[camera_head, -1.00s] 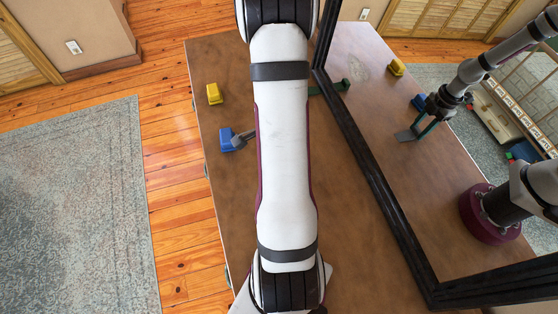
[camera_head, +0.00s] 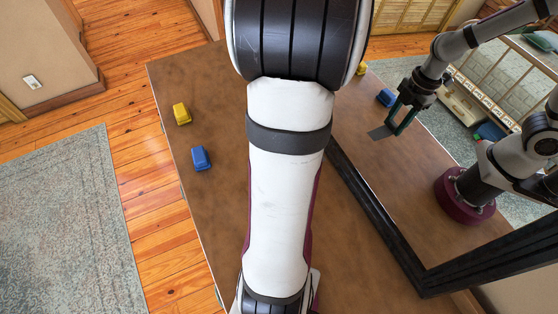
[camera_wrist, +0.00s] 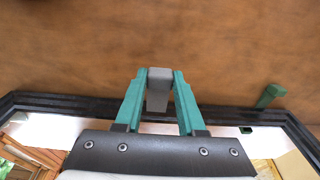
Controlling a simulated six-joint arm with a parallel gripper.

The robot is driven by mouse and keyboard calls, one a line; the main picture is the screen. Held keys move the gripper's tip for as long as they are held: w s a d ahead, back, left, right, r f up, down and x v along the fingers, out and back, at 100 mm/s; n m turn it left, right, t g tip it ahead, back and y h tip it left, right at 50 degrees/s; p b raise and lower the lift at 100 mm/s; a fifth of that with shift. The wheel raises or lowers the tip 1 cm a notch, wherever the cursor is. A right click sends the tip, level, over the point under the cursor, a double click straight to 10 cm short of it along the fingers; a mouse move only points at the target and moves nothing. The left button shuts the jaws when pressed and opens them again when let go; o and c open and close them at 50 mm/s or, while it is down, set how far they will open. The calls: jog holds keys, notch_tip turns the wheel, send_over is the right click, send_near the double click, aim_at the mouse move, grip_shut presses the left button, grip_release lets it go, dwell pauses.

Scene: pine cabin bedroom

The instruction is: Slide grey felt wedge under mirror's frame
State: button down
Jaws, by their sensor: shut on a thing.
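My gripper (camera_wrist: 159,76) has teal fingers, shut on the grey felt wedge (camera_wrist: 158,92) in the wrist view. The wedge is between the fingertips, above the brown tabletop, with the mirror's black frame (camera_wrist: 70,101) crossing behind the fingers. I cannot tell the gap between wedge and frame. In the head view the frame (camera_head: 380,216) runs along the table right of my arm. My arm hides the gripper and wedge there; their reflections show in the mirror glass (camera_head: 425,165).
A blue toy car (camera_head: 201,158) and a yellow toy car (camera_head: 181,114) stand near the table's left side. A green piece (camera_wrist: 270,95) is by the frame. The brown tabletop (camera_head: 222,215) is clear between the blue car and my arm.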

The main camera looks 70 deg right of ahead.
jog(key=d+f, duration=0.2)
jog(key=d, duration=0.1)
jog(key=w+d+f, duration=0.1)
jog(key=d+f, duration=0.1)
jog(key=shift+f, duration=2.9)
jog(key=shift+s+d+f, duration=0.1)
jog(key=shift+s+d, duration=1.1)
jog(key=shift+s, duration=0.1)
jog(key=shift+c, duration=2.1)
grip_release()
